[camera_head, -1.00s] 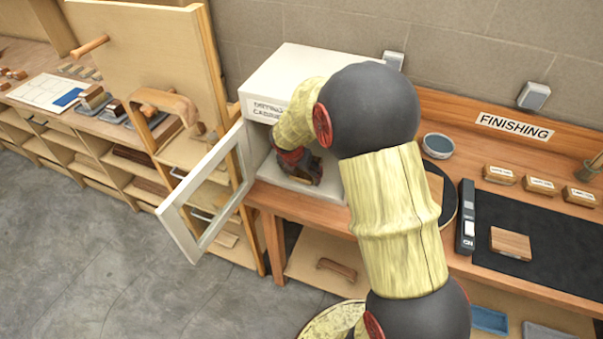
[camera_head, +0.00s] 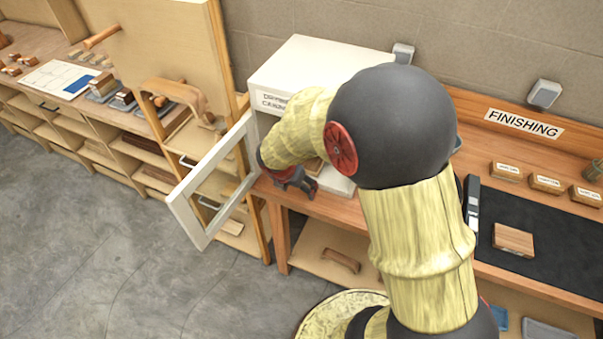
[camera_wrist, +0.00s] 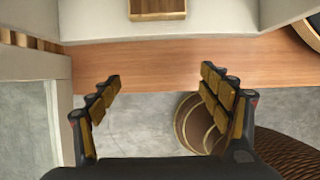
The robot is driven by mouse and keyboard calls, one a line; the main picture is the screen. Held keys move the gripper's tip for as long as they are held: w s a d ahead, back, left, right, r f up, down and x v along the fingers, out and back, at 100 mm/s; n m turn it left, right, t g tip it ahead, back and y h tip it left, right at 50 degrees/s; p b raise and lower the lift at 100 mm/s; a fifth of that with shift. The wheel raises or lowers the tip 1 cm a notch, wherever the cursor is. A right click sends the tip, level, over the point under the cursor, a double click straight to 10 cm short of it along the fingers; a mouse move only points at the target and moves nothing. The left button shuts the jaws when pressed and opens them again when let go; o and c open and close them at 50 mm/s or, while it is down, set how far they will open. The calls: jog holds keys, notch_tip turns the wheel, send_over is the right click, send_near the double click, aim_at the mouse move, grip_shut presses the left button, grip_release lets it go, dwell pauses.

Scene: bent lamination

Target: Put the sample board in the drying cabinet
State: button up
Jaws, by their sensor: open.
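The white drying cabinet (camera_head: 318,62) stands on the bench with its glazed door (camera_head: 210,190) swung open to the left. In the wrist view, a small wooden board with a pale edge (camera_wrist: 157,9) lies on the cabinet's white floor (camera_wrist: 215,22); it is probably the sample board. It is cut off by the top of that view. My gripper (camera_wrist: 160,78) is open and empty, outside the cabinet front and apart from the board. In the head view my gripper (camera_head: 298,180) is partly hidden by my arm, which also covers much of the cabinet opening.
The open door hangs close to the left of my gripper. A similar wooden block (camera_head: 513,240) lies on the black mat (camera_head: 560,256) at the right, near several labelled blocks. A tall wooden panel (camera_head: 160,60) stands left of the cabinet. The floor (camera_head: 110,250) in front is clear.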

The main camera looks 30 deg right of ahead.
jog(key=shift+s+a+r, duration=0.1)
jog(key=shift+s+a, duration=0.35)
jog(key=shift+a, duration=0.15)
jog(key=s+a+r+m+t+y, duration=0.1)
jog(key=s+r+m, duration=0.3)
jog(key=r+m, duration=0.3)
jog(key=s+r+m, duration=0.4)
jog(key=r+m, duration=0.1)
jog(key=r, duration=0.4)
jog(key=s+a+r+m+t+y, duration=0.1)
jog(key=s+a+r+m, duration=0.2)
jog(key=s+m, duration=0.3)
jog(key=s+a+r+m+y, duration=0.1)
jog(key=s+a+r+m, duration=0.1)
jog(key=s+r+m, duration=0.3)
jog(key=s+m, duration=0.1)
jog(key=m, duration=0.1)
jog(key=shift+s+a+r+m+t+y, duration=0.15)
jog(key=shift+a+r+m+t+y, duration=0.15)
jog(key=shift+a+r+t, duration=0.1)
jog(key=shift+f, duration=0.15)
